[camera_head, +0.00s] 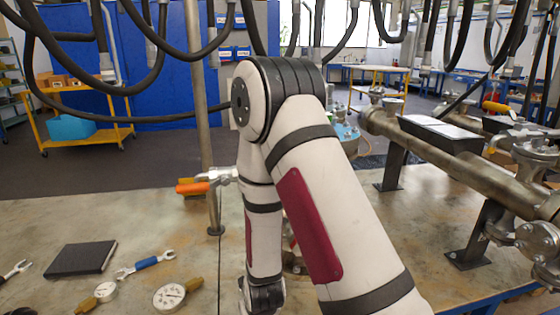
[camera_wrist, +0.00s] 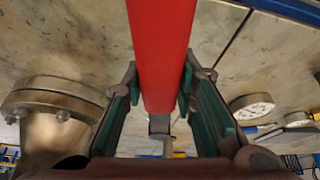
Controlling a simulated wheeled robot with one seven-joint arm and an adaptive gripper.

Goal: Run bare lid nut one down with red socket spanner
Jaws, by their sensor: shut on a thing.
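My gripper (camera_wrist: 161,88) is shut on the red socket spanner (camera_wrist: 162,45) in the wrist view. The green-padded fingers stand on either side of its red shaft, and a grey metal end (camera_wrist: 159,125) shows below the red part. A grey flanged metal piece (camera_wrist: 55,95) with bolts or nuts (camera_wrist: 63,115) on its flange is left of my gripper, apart from it. I cannot tell whether lid nut one is among these. In the head view my arm hides most of the work area and the spanner.
On the bench (camera_head: 130,210) lie a black book (camera_head: 81,258), a blue-handled spanner (camera_head: 146,264) and gauges (camera_head: 169,296). An upright pipe with an orange-handled valve (camera_head: 192,188) stands left of my arm. Large flanged pipework (camera_head: 450,160) fills the right side.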

